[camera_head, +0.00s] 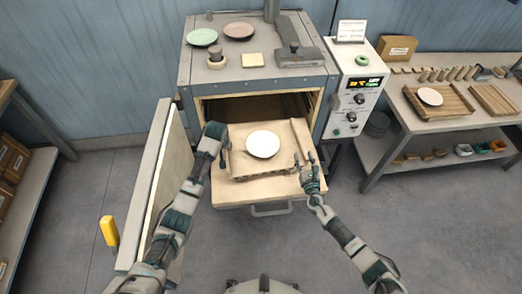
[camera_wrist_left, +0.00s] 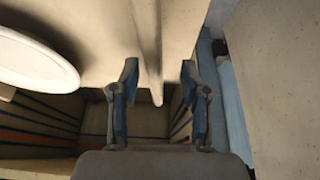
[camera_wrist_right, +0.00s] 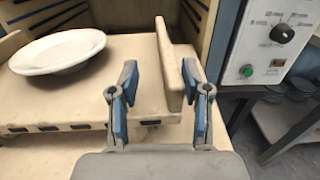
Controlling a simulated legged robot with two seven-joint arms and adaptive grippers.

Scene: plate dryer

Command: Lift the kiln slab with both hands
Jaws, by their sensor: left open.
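The pale kiln slab (camera_head: 243,163) lies level at the kiln mouth on a pulled-out shelf. A white plate (camera_head: 263,144) rests on it. In the right wrist view the slab (camera_wrist_right: 115,95) has a raised strip along its side. My left gripper (camera_wrist_left: 158,78) is open at the slab's left side; the ridge in that view lies between its fingers, but contact cannot be told. My right gripper (camera_head: 306,164) is open near the slab's right front; in its wrist view the raised strip (camera_wrist_right: 173,65) lies ahead between the fingertips, with no clear contact.
The kiln door (camera_head: 150,185) stands open at the left, close to my left arm. The control box (camera_head: 352,92) is at the kiln's right. A workbench (camera_head: 395,105) with wooden racks stands further right. Two plates sit on the kiln top. The floor in front is clear.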

